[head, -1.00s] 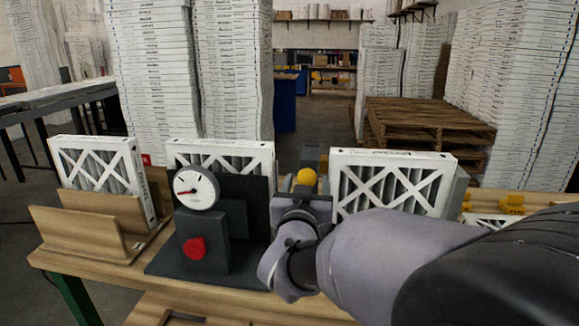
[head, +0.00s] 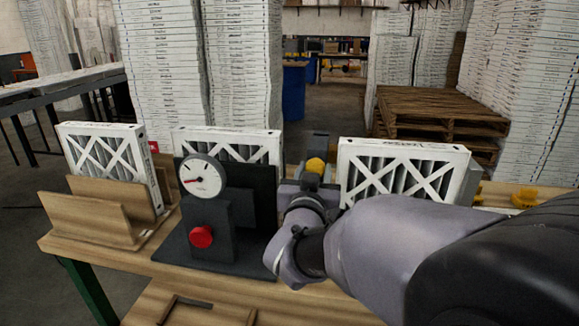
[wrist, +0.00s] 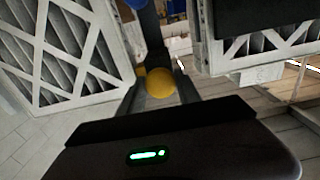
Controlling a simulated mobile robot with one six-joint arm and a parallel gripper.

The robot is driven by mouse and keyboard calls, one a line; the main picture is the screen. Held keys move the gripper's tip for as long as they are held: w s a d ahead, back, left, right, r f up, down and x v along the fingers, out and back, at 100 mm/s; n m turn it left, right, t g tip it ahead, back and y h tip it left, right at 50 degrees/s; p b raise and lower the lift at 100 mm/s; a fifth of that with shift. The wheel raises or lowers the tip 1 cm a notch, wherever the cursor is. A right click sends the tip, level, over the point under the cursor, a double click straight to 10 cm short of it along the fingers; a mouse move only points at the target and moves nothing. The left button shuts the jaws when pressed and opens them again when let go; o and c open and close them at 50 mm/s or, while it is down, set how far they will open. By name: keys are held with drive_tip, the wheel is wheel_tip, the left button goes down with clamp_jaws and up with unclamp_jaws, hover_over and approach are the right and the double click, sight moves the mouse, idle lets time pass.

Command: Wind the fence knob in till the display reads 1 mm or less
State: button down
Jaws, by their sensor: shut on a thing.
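The yellow fence knob (head: 316,166) sits behind the black gauge stand, to its right in the head view. In the wrist view the yellow knob (wrist: 160,82) lies between the fingers of my gripper (wrist: 157,92), which is shut on it. In the head view my wrist hides most of the gripper and the knob's mount. The round white dial (head: 201,176) tops the black stand (head: 210,222); its needle points left and slightly down. Its numbers are too small to read. A red knob (head: 202,236) is on the stand's front.
White-framed filters stand left (head: 108,155), behind the stand (head: 230,143), and right (head: 400,170) close to my arm. A wooden holder (head: 90,222) is at the left of the wooden bench (head: 215,290). Stacked filter boxes and pallets (head: 440,115) stand beyond.

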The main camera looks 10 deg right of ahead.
drive_tip(key=m+b, duration=0.1)
drive_tip(key=m, duration=1)
drive_tip(key=shift+r, duration=0.15)
drive_tip(key=shift+m, duration=0.4)
idle(0.4)
drive_tip(key=c, duration=0.9)
unclamp_jaws()
drive_tip(key=shift+w, duration=0.1)
drive_tip(key=shift+o, duration=0.2)
